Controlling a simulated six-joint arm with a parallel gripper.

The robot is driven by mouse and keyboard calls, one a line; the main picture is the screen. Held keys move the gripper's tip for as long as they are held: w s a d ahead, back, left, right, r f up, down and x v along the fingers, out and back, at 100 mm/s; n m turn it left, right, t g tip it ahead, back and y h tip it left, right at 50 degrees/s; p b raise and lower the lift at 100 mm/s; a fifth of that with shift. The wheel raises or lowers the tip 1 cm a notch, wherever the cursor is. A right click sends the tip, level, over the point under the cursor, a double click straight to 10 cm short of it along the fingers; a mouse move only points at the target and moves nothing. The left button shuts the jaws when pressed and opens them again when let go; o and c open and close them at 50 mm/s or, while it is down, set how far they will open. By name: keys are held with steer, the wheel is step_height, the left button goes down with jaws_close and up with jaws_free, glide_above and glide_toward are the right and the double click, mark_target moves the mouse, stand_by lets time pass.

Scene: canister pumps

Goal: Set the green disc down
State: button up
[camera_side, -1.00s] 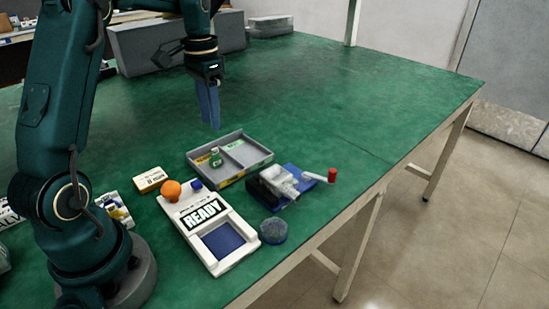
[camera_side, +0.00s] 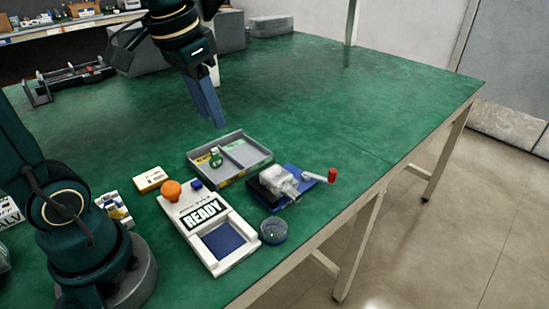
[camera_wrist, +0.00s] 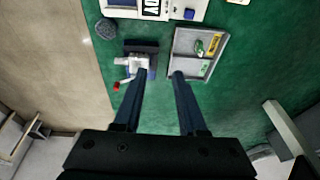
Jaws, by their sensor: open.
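A small green piece (camera_side: 216,157), which I take to be the green disc, is in the left compartment of a grey tray (camera_side: 262,149), near the divider. Its exact shape is too small to make out. It also shows in the wrist view (camera_wrist: 199,48). My gripper (camera_side: 218,122) is above the table, behind and clear of the tray. In the wrist view my gripper (camera_wrist: 159,74) has its two blue fingers apart with nothing between them.
A white READY unit (camera_side: 245,258) with an orange knob (camera_side: 171,190) stands in front of the tray. A pump with a red-tipped handle (camera_side: 331,175) and a round dish (camera_side: 273,232) are at its right.

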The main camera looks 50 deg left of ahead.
steer(key=s+d+f+t, duration=0.2)
steer(key=s+d+f, duration=0.2)
steer(key=s+d, duration=0.2)
steer(key=shift+s+t+h, duration=0.3)
steer(key=shift+s+h, duration=0.1)
steer(key=shift+s, duration=0.5)
